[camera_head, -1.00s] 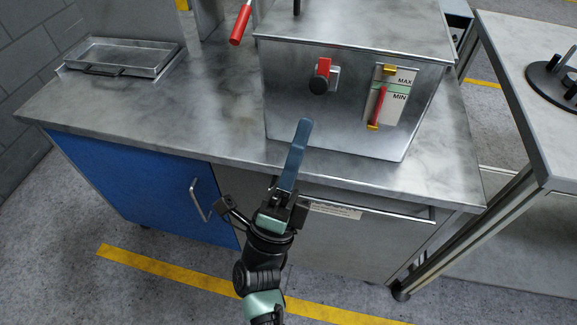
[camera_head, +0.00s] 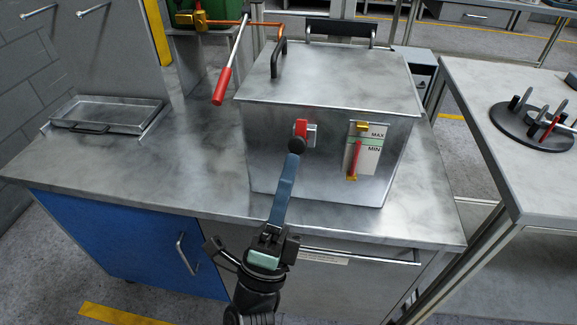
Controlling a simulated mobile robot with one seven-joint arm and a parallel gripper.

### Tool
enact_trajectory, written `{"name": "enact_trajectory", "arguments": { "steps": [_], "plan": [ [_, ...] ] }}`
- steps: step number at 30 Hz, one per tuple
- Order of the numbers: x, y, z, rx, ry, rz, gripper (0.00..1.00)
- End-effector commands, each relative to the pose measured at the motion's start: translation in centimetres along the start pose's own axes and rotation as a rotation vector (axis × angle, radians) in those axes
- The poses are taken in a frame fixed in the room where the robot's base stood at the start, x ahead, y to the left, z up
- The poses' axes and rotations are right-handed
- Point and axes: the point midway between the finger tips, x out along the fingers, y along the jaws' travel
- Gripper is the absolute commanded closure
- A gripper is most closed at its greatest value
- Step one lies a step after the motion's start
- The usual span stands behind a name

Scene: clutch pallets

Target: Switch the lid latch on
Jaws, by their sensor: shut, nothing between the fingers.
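A metal box (camera_head: 268,163) with a flat lid (camera_head: 335,88) stands on the bench. On its front is a small latch with a red lever (camera_head: 301,127) and a round black knob (camera_head: 297,146) at its lower end; the red part points up. My gripper (camera_head: 292,160) has long blue fingers, shut with nothing between them. Its tip is just below the black knob in the picture and overlaps its lower edge; I cannot tell whether they touch.
A level gauge (camera_head: 363,151) marked MAX and MIN is right of the latch. A red-handled lever (camera_head: 222,86) rises left of the box. A shallow tray (camera_head: 108,114) lies at the bench's left. A side table (camera_head: 480,95) holds a round black stand (camera_head: 530,128).

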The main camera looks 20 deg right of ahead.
Motion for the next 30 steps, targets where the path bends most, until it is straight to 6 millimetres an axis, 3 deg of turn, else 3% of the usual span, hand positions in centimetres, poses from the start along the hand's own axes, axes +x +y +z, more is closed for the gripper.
{"name": "enact_trajectory", "arguments": {
  "steps": [9, 30],
  "plan": [
    [2.7, -1.6, 0.5, -0.025, -0.001, 0.166, 1.0],
    [7.4, -2.1, 1.2, -0.091, 0.0, 0.575, 1.0]
  ]
}}
